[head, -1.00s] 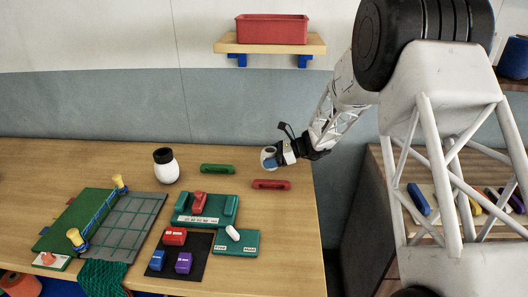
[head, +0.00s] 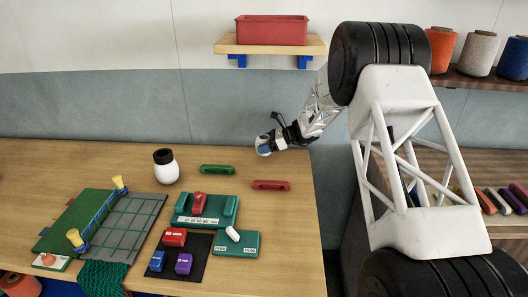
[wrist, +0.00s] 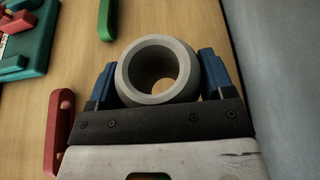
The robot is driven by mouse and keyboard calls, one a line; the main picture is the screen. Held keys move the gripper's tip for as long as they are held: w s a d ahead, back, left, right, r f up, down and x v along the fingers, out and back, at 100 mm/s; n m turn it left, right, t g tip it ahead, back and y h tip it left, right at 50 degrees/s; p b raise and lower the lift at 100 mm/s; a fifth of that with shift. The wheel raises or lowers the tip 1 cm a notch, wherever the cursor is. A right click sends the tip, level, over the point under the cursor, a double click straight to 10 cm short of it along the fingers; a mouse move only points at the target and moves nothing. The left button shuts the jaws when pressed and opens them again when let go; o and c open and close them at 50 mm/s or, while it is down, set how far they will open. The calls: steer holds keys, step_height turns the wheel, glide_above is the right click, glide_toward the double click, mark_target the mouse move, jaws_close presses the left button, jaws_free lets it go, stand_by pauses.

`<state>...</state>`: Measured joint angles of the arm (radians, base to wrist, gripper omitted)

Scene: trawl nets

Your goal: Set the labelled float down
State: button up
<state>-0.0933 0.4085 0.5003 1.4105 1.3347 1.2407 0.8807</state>
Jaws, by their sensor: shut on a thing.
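My gripper (wrist: 158,84) is shut on a grey round float (wrist: 131,68) with a wide hole through it. The blue fingers press on its two opposite sides. No label shows on the side facing the wrist camera. In the head view my gripper (head: 270,145) holds the float (head: 262,150) over the back right of the wooden table (head: 225,153), near the grey wall, apparently above the tabletop. A blue finger hides part of it there.
A green bar (head: 217,169) and a red bar (head: 271,185) lie nearby. A green block tray (head: 222,221), a labelled green plate (head: 252,246) and a black mat (head: 188,273) with blocks lie nearer the front.

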stand_by(0.3)
steer(key=shift+f, duration=1.7)
steer(key=shift+f, duration=0.1)
steer(key=o, duration=1)
steer(key=shift+d, duration=0.15)
steer(key=v, duration=1.1)
steer(key=shift+d+r, duration=0.25)
steer(key=shift+d, duration=0.1)
